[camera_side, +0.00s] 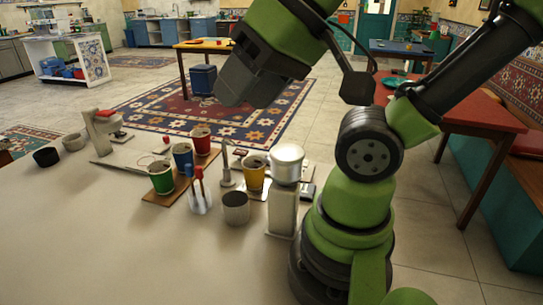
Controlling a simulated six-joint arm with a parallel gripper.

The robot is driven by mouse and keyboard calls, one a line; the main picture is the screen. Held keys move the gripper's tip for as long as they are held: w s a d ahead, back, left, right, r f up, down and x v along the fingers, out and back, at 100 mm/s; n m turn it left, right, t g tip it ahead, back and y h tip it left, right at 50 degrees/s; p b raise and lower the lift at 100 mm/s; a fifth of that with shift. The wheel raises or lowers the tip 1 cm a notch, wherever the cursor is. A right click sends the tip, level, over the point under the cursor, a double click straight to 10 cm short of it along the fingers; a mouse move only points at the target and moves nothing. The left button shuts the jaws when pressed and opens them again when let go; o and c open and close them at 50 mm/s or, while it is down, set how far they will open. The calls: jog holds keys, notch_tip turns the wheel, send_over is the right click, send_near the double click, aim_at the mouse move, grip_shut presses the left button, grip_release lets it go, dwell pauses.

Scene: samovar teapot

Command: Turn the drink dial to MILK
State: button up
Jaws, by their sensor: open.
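My gripper (238,85) is a dark grey block at upper centre, open and empty, high above the pale table (110,240) and clear of everything on it. I cannot make out a drink dial or a MILK label for certain. A pale upright post with a round silver top (287,165) stands at the table's right, close to my arm's base. A white device with a red part (105,124) stands at the far left of the table. Either could carry the dial, but no markings are legible.
Green (160,177), blue (182,158), red (200,141) and yellow (254,173) cups stand mid-table, some on a wooden board (158,199). A metal cup (236,208) and a clear holder with red-tipped items (199,194) stand nearby. The table's front left is bare.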

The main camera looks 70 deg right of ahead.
jog(key=shift+o, duration=0.9)
jog(key=shift+w+d, duration=0.1)
jog(key=shift+w, duration=0.1)
jog(key=w+d+f+g+h, duration=0.1)
jog(key=w+d+f+g, duration=0.1)
jog(key=w+d, duration=0.4)
jog(key=w+d+f+g+h, duration=0.2)
jog(key=w+d, duration=0.3)
jog(key=d, duration=0.3)
jog(key=s+d+f+g, duration=0.1)
jog(key=d+f, duration=0.4)
jog(key=d, duration=0.1)
jog(key=s+d+f+g, duration=0.1)
jog(key=d+f, duration=0.5)
jog(key=s+d+f+g+y, duration=0.1)
jog(key=d+f, duration=0.4)
jog(key=d, duration=0.1)
jog(key=shift+s+f+m, duration=0.15)
jog(key=shift+s+m, duration=0.1)
jog(key=shift+m, duration=0.05)
notch_tip(320, 180, down, 10)
jog(key=shift+r, duration=0.2)
jog(key=shift+c, duration=0.5)
